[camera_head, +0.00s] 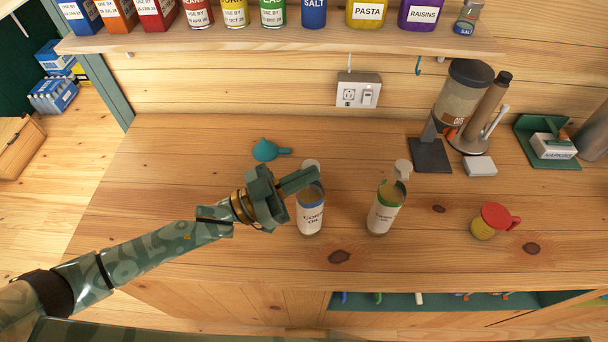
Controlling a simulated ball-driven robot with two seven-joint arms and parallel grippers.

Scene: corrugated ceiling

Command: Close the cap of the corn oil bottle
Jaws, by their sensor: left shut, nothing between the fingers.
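The corn oil bottle (311,216) stands upright on the wooden counter, its label facing me. Its pale cap (311,163) shows behind the bottle top and looks flipped open. My left gripper (301,181) reaches in from the left, shut and empty. Its fingers point right and cover part of the bottle's neck and rim in this view. I cannot tell whether they touch the bottle or are above it. My right gripper is not in view.
A second labelled bottle (384,212) with an open cap stands just right. A teal funnel (266,150) lies behind. A red-topped mug (489,222) is farther right. A dispenser (461,95) stands at the back right. A shelf (270,42) of containers runs above. The counter's left part is clear.

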